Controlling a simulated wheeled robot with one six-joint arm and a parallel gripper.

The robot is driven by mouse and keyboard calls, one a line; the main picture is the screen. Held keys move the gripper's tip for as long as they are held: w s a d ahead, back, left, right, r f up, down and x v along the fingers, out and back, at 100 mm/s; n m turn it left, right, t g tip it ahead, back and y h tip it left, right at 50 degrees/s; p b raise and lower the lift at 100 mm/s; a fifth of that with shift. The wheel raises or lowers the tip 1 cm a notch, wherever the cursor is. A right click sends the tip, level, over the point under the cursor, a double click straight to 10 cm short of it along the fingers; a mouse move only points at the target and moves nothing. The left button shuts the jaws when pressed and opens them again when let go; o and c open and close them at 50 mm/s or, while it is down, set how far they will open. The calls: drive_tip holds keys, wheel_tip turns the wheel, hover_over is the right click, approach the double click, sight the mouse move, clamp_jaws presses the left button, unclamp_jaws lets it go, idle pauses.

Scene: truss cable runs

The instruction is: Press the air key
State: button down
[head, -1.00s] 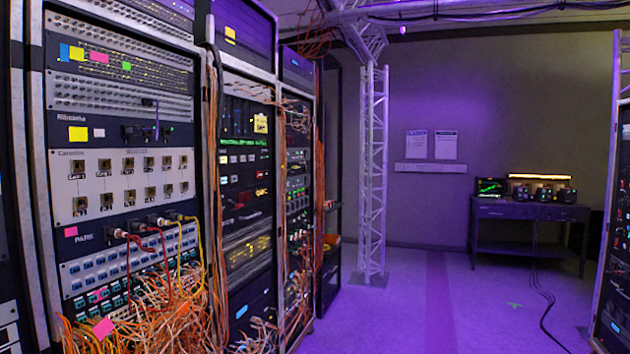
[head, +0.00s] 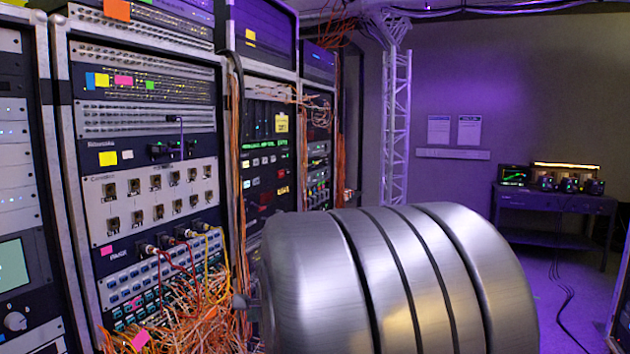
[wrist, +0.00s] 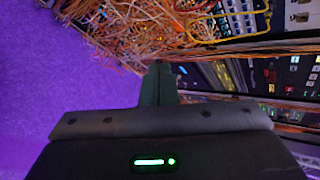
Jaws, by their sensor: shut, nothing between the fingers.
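I cannot pick out the air key for certain, as no label is legible at this size. Rows of small lit keys (head: 264,160) in white, red and yellow sit on the dark middle rack in the head view. Small lit keys also show at the right of the wrist view (wrist: 288,88), tilted by the camera's angle. My gripper (wrist: 163,68) shows in the wrist view with its dark fingers together and empty. It is in front of the racks, apart from the keys as far as I can tell. The head view does not show the fingertips.
A tangle of orange cables (head: 190,312) spills from the left rack's patch panel (head: 150,285); it also shows in the wrist view (wrist: 120,30). A white truss post (head: 396,125) and a desk with equipment (head: 552,203) stand behind. My metal arm link blocks the head view's lower middle.

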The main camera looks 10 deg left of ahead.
drive_tip(key=w+a+r+m+y+p, duration=0.2)
drive_tip(key=a+r+m+y+p, duration=0.2)
drive_tip(key=a+r, duration=1)
drive_tip(key=shift+a+r+m+g+y, duration=0.35)
drive_tip(key=shift+a+m+y, duration=0.15)
drive_tip(key=shift+a+m, duration=0.55)
drive_tip(key=shift+w, duration=0.1)
